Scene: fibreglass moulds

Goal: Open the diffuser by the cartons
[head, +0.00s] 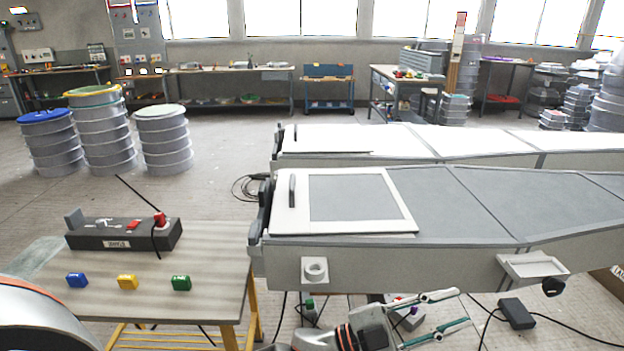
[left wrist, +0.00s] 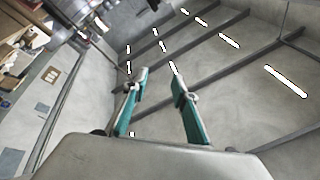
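A long grey mould (head: 440,205) lies across the right half of the head view. On its near end is a flat pale-framed panel (head: 350,197) with a grey middle and an upright handle (head: 292,188); it lies flat. I cannot tell which part is the diffuser. A brown box edge, possibly a carton (head: 608,283), shows at the far right. My left gripper (head: 465,307) is below the mould's near side, with its teal fingers spread apart. In the left wrist view the gripper (left wrist: 158,82) is open, with nothing between its fingers. My right gripper is out of view.
A table (head: 215,260) at left holds a dark switch box (head: 122,235) and blue, yellow and green blocks. A white tray-like bracket (head: 532,268) juts from the mould's side. Cables and a black box (head: 516,313) lie on the floor.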

